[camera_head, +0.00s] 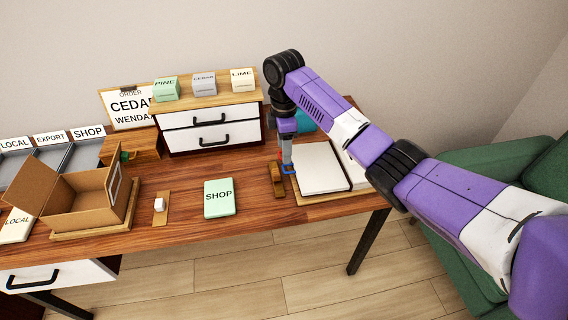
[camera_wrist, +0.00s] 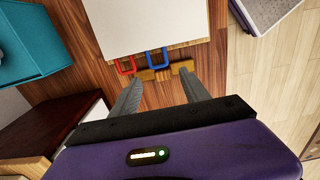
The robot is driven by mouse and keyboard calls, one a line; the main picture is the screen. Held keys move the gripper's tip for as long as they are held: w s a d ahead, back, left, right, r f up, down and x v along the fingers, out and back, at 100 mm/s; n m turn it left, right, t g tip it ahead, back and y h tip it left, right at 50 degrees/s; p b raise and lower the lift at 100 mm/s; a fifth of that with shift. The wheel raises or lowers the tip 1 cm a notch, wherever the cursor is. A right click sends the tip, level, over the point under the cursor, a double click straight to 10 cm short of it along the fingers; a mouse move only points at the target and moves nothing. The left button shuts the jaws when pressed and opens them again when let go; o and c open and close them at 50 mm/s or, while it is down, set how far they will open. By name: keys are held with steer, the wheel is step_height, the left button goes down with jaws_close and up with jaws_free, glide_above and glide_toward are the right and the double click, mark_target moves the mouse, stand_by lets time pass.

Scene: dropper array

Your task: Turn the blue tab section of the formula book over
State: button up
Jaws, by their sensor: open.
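The formula book (camera_head: 320,168) lies open at the right of the desk, with white pages and a dark line between its two sides. In the wrist view its white page (camera_wrist: 150,25) fills the top middle. A blue loop-shaped tab (camera_wrist: 157,58) and a red one (camera_wrist: 126,66) stick out from the page's near edge. The blue tab (camera_head: 289,169) also shows at the book's left edge in the head view. My gripper (camera_wrist: 162,78) is open and empty, its fingers apart on either side of the blue tab's line, just short of it. In the head view my gripper (camera_head: 287,163) hangs over that edge.
A wooden block (camera_head: 276,180) lies just left of the book, close to my fingers. A green SHOP card (camera_head: 219,198), a small white piece on a wooden strip, and an open cardboard box (camera_head: 90,200) stand further left. A drawer unit (camera_head: 211,128) and teal object (camera_head: 305,121) are behind.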

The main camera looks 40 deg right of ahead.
mark_target(284, 169)
steer(key=shift+f, duration=3.6)
steer(key=shift+a, duration=0.1)
jaws_close()
